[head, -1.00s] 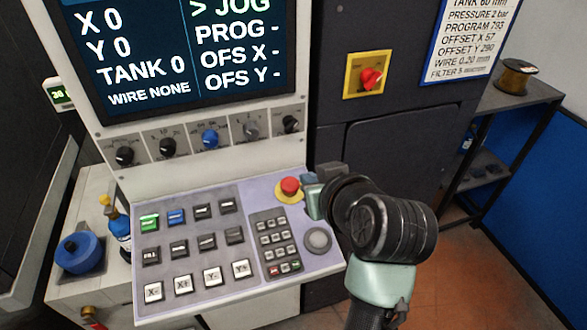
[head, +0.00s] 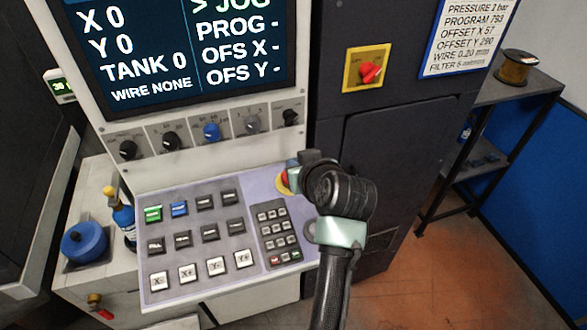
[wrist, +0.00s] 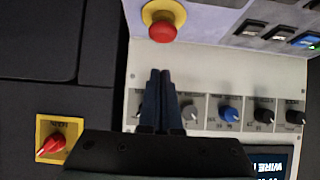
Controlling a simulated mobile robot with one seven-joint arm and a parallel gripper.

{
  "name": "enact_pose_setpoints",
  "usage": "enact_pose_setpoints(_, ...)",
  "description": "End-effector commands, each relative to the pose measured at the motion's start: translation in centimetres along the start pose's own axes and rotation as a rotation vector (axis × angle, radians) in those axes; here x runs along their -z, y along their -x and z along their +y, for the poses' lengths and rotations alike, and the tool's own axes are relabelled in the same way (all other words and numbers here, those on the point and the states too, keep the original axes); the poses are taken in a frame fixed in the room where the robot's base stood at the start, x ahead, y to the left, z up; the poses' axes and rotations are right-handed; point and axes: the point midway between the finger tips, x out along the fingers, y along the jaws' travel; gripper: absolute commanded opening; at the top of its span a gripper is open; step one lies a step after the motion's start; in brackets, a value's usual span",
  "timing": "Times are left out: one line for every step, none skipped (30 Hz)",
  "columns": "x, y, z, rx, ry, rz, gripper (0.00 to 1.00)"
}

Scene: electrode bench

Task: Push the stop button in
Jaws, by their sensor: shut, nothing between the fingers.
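The stop button is a red mushroom cap on a yellow collar on the grey-lilac key panel. In the wrist view the red cap (wrist: 163,32) stands up from its collar, just beyond my fingertips. In the head view only part of the button's yellow collar (head: 281,182) shows; my gripper hides most of the rest. My gripper (wrist: 160,72) is shut and empty, its fingers side by side and pointing toward the cap, with a small gap in the picture. In the head view my gripper (head: 293,170) is over the panel's right side, and contact is hidden there.
A row of knobs (head: 211,131) runs below the screen (head: 185,50). Coloured keys and a keypad (head: 277,235) lie left of and below the button. A red rotary switch (head: 370,72) on a yellow plate is on the dark cabinet. A shelf (head: 510,85) stands right.

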Motion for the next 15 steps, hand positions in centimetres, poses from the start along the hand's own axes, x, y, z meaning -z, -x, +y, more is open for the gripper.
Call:
enact_pose_setpoints(0.2, -0.7, -0.1, 0.002, 0.001, -0.002, 0.00)
enact_pose_setpoints(0.1, -1.1, -0.1, 0.002, 0.001, -0.002, 0.00)
enact_pose_setpoints(-0.6, -1.5, -0.1, 0.002, 0.000, -0.005, 0.00)
enact_pose_setpoints(-1.0, -1.9, -0.1, 0.002, -0.001, -0.006, 0.00)
enact_pose_setpoints(-1.4, -2.2, -0.1, 0.002, -0.001, -0.005, 0.00)
enact_pose_setpoints(-1.7, -2.5, -0.1, 0.001, 0.000, -0.004, 0.00)
enact_pose_setpoints(-1.9, -2.7, -0.1, 0.002, 0.000, -0.003, 0.00)
enact_pose_setpoints(-2.1, -3.0, -0.1, 0.002, 0.000, -0.003, 0.00)
enact_pose_setpoints(-2.3, -3.2, -0.1, 0.001, 0.000, -0.001, 0.00)
enact_pose_setpoints(-2.4, -3.3, -0.1, 0.001, 0.000, -0.001, 0.00)
enact_pose_setpoints(-2.6, -3.4, -0.1, 0.001, 0.001, -0.001, 0.00)
enact_pose_setpoints(-2.7, -3.5, -0.1, 0.001, 0.001, -0.001, 0.00)
enact_pose_setpoints(-2.8, -3.6, -0.1, 0.000, 0.001, 0.000, 0.00)
enact_pose_setpoints(-2.8, -3.6, 0.0, 0.000, 0.001, 0.000, 0.00)
enact_pose_setpoints(-2.8, -3.6, 0.0, 0.000, 0.001, 0.001, 0.00)
